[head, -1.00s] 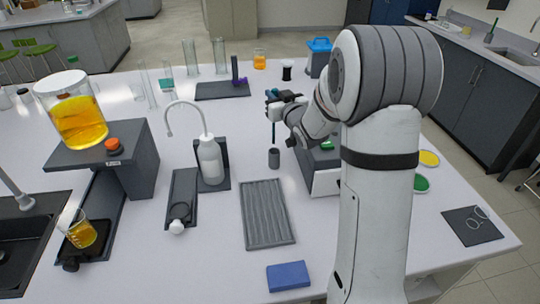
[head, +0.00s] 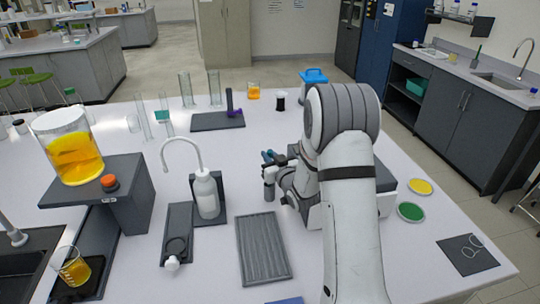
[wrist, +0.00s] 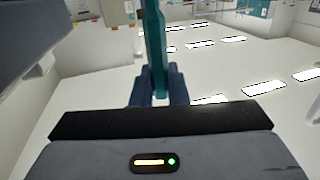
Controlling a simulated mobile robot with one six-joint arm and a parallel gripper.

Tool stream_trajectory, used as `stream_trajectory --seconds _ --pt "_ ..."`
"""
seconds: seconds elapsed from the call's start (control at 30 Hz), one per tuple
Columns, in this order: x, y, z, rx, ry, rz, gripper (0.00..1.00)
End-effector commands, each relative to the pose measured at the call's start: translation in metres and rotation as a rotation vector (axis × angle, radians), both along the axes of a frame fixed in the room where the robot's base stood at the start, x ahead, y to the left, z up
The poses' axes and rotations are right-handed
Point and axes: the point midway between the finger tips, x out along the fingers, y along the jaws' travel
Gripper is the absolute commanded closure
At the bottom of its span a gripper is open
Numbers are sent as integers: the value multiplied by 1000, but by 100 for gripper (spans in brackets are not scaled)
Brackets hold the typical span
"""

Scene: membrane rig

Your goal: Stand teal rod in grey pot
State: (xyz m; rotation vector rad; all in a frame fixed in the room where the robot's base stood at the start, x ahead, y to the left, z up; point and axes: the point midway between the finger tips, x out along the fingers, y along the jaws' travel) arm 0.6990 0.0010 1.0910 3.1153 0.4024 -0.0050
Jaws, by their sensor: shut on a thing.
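The teal rod (wrist: 155,50) stands upright between the blue fingers of my gripper (wrist: 157,88) in the wrist view; the fingers are shut on it. The pot is not visible in the wrist view.
A ridged grey tray (head: 263,250) lies in front of the pot. A white bottle (head: 206,195) on a dark stand is to the left. A grey box lies partly behind my arm. Bare table lies behind the pot.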

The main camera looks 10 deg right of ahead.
Motion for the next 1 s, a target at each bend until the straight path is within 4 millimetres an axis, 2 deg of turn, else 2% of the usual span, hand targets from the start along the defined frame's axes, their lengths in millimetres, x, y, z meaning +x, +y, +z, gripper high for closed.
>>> stream_trajectory --seconds 0.3,0.33,0.6,0.93,1.0 --pt "0 1 -3 0 -1 1 100" --pt "0 1 -3 0 0 1 86" --pt "0 1 -2 0 0 2 65" --pt "0 1 3 0 0 2 65" --pt "-9 -2 -1 0 1 1 65"
